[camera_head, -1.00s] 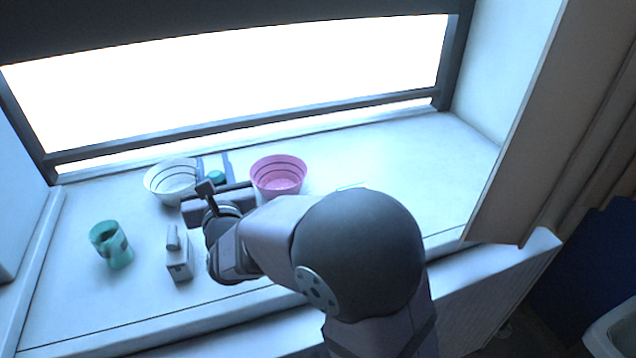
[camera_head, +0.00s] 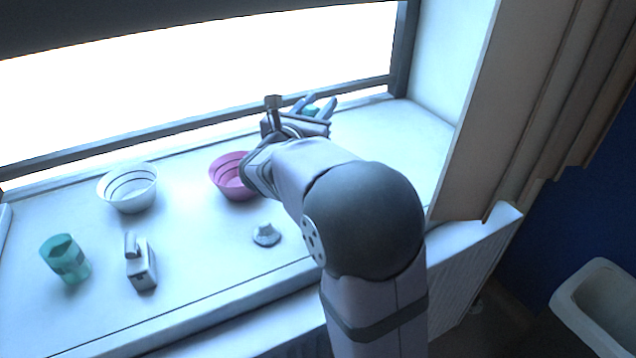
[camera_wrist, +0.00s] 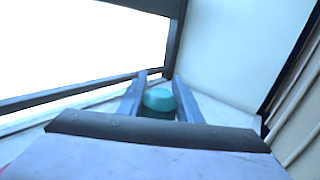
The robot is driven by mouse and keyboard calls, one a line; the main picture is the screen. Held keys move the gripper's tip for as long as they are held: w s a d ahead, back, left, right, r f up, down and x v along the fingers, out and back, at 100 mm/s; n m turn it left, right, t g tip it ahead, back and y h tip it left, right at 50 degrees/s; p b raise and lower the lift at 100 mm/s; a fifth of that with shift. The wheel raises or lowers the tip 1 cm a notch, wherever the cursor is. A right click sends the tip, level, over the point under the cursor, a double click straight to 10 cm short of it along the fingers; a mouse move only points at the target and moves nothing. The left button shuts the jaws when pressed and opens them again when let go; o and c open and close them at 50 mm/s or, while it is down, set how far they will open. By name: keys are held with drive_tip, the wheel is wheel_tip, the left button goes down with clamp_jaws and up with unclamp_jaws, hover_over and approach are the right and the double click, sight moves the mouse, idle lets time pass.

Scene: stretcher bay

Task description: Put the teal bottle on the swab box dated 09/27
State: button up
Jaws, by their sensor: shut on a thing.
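The teal bottle shows as a rounded teal top (camera_head: 311,110) between the fingers of my gripper (camera_head: 320,101) at the window side of the sill. In the wrist view the teal bottle (camera_wrist: 158,100) sits between both fingers of my gripper (camera_wrist: 159,78), which is shut on it. Its lower part is hidden by the gripper, and I cannot tell its height above the sill. No swab box with a readable date shows in either view; my arm covers part of the sill.
A pink bowl (camera_head: 229,180) stands just left of my wrist, with a white bowl (camera_head: 128,190) farther left. A teal cup (camera_head: 66,262), a small grey-white device (camera_head: 141,268) and a white knobbed piece (camera_head: 265,235) stand nearer. The window frame is close behind the gripper; a wall panel stands right.

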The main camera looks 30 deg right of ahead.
drive_tip(key=shift+m+g+h, duration=0.5)
drive_tip(key=shift+g, duration=0.1)
drive_tip(key=shift+s+d+f, duration=0.2)
drive_tip(key=shift+f, duration=1.55)
drive_tip(key=shift+s+d+f, duration=0.2)
drive_tip(key=shift+s+f, duration=0.05)
drive_tip(key=shift+f, duration=1.5)
drive_tip(key=shift+s+d+f, duration=0.2)
drive_tip(key=shift+f, duration=1.55)
drive_tip(key=shift+f+b, duration=0.2)
drive_tip(key=shift+b, duration=0.15)
drive_tip(key=o, duration=1.1)
drive_tip(key=shift+r, duration=0.1)
drive_tip(key=shift+r+p, duration=0.15)
drive_tip(key=shift+p, duration=0.15)
drive_tip(key=b+v, duration=0.1)
drive_tip(key=v, duration=1.1)
